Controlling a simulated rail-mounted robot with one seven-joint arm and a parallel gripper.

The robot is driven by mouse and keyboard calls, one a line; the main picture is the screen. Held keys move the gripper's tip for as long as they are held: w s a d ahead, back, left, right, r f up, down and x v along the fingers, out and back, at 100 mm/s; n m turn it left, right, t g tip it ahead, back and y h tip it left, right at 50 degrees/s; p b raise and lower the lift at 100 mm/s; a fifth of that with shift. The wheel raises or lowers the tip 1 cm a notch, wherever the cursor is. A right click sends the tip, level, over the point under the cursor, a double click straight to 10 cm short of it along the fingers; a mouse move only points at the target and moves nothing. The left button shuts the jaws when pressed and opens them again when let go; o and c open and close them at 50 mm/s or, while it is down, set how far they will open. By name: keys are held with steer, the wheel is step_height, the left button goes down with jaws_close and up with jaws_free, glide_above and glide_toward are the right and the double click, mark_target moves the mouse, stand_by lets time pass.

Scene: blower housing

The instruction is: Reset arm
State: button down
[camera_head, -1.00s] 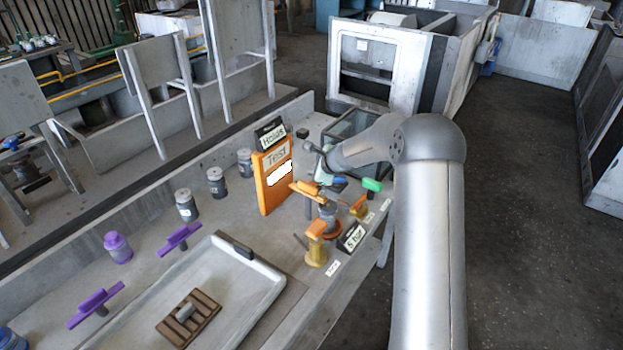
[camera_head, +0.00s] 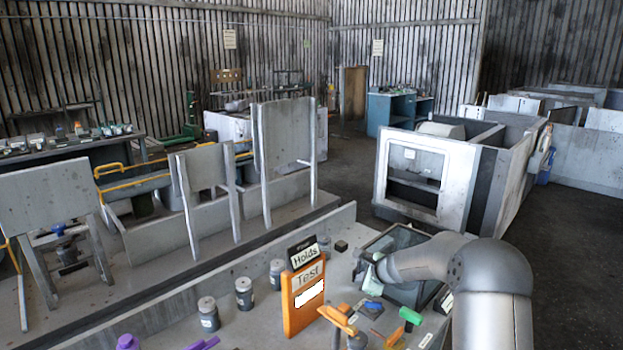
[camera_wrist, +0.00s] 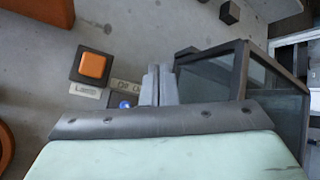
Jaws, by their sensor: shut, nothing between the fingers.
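My gripper (camera_wrist: 159,86) shows in the wrist view with its two grey fingers together and nothing between them. It points down over the grey bench top (camera_wrist: 140,25). The fingertips are beside a blue round button (camera_wrist: 125,104) and left of a dark-framed glass box (camera_wrist: 242,72). In the head view my arm reaches in from the lower right to the glass box (camera_head: 408,240). The fingers are not clear there, being small and partly hidden by the arm.
An orange button (camera_wrist: 93,65) on a dark base sits left of the fingers. An orange "Test" board (camera_head: 303,296) stands left of my arm. Grey jars (camera_head: 243,293) stand farther left. An orange-handled tool (camera_head: 338,319) and a green-handled one (camera_head: 410,315) are near the bottom edge.

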steer(key=s+a+r+n+g, duration=0.1)
steer(key=s+a+r+n, duration=0.2)
steer(key=s, duration=0.4)
steer(key=s+a+r+n+g, duration=0.1)
steer(key=s+r+n+g, duration=0.15)
steer(key=s+n, duration=0.4)
steer(key=s+a+r+n, duration=0.2)
steer(key=s+a+r, duration=0.15)
steer(key=s, duration=0.45)
steer(key=s+d+n+g+h, duration=0.2)
steer(key=s+n, duration=0.3)
steer(key=s, duration=0.8)
steer(key=s+d+n+g+h, duration=0.1)
steer(key=s+d+n+g, duration=0.1)
steer(key=s, duration=1.1)
steer(key=d+n, duration=0.1)
steer(key=n, duration=0.1)
steer(key=shift+s+d+r+n+h, duration=0.15)
steer(key=shift+s+r+n+h, duration=0.05)
steer(key=shift+n+h, duration=0.2)
